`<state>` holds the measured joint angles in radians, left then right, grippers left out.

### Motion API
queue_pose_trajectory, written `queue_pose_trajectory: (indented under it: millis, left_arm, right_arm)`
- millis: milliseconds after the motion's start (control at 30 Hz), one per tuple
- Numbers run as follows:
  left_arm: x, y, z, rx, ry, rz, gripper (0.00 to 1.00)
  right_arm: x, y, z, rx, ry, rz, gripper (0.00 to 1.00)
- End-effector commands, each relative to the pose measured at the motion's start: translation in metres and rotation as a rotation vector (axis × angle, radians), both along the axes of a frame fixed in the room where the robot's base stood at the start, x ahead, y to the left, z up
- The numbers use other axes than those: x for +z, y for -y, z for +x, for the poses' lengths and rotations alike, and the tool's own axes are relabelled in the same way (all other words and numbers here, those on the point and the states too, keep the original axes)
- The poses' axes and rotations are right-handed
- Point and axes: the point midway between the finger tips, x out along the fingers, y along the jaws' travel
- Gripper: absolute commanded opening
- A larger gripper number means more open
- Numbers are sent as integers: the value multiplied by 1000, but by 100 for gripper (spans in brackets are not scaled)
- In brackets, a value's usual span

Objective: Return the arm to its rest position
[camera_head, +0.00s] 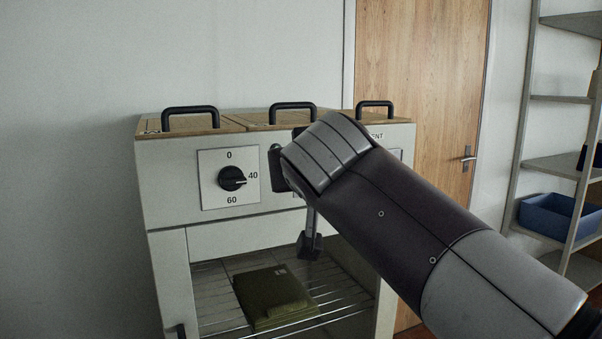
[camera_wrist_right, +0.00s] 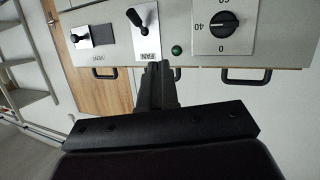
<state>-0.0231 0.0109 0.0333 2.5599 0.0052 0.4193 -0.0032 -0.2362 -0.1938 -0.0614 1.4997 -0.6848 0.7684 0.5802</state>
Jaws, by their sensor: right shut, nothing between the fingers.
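My right arm (camera_head: 400,215) comes in from the lower right and crosses in front of the white cabinet (camera_head: 215,240). That view is inverted and shows the fan switch (camera_wrist_right: 142,20), dial (camera_wrist_right: 216,24) and vent control (camera_wrist_right: 81,36) beyond the fingers. My left gripper is not in view.
The cabinet has a wooden top with several black handles (camera_head: 190,114). A green folded item (camera_head: 272,296) lies on the wire rack (camera_head: 345,290). The dial (camera_head: 232,178) points towards 40. A shelf unit with a blue bin (camera_head: 555,215) stands at right. The left side is clear.

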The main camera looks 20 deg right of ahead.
Motion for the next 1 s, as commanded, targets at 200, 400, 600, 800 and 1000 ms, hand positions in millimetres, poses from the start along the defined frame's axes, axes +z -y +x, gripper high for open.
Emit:
queue_pose_trajectory:
  millis: [200,400,600,800,1000]
  left_arm:
    - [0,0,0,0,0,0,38]
    - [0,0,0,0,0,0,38]
    - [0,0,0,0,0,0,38]
    - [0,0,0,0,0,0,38]
    - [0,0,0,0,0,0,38]
  right_arm:
    - [2,-1,-4,-1,0,0,0]
    - [2,-1,-4,-1,0,1,0]
    - [-1,-8,-1,50,-12,-56,0]
    - [-161,-41,16,246,-345,-104,0]
    - [-336,-37,-29,304,-718,-20,0]
